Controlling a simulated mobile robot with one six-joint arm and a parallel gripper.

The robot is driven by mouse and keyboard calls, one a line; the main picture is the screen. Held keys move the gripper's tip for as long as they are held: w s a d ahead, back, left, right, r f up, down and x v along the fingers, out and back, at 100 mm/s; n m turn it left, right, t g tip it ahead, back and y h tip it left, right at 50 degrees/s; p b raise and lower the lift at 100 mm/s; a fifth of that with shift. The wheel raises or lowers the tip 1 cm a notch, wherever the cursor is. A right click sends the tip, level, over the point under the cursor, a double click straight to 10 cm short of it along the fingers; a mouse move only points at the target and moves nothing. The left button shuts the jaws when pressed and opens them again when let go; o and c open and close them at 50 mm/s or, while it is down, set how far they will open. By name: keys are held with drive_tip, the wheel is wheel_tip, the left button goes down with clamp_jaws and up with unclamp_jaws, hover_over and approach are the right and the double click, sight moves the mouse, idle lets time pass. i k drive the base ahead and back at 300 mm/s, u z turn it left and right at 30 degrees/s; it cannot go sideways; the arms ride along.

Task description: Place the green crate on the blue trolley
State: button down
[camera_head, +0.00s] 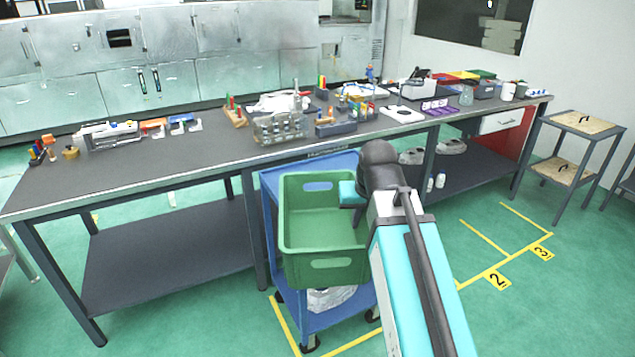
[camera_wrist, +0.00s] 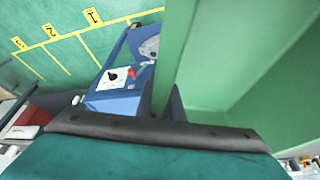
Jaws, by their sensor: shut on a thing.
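The green crate (camera_head: 322,270) is an open box with slot handles in its end walls. In the head view it is upright over the blue trolley (camera_head: 270,212), in front of the workbench. I cannot tell whether its base touches the trolley. My gripper (camera_head: 352,196) is at the crate's right side wall, shut on it. In the wrist view the green wall (camera_wrist: 180,60) rises from between the jaws (camera_wrist: 165,105), and part of the blue trolley (camera_wrist: 115,102) shows below and left. The crate hides most of the trolley's top.
The long workbench (camera_head: 180,165) behind the trolley bears several tools, parts and trays. A pale object (camera_head: 330,298) lies on the trolley's lower shelf. Yellow floor markings (camera_head: 480,237) and clear green floor lie to the right. A small side table (camera_head: 583,122) stands at the far right.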

sight(324, 187)
drive_tip(key=u, duration=0.4)
drive_tip(key=i, duration=0.45)
drive_tip(key=u, duration=0.65)
drive_tip(key=i, duration=0.8)
drive_tip(key=u, duration=0.35)
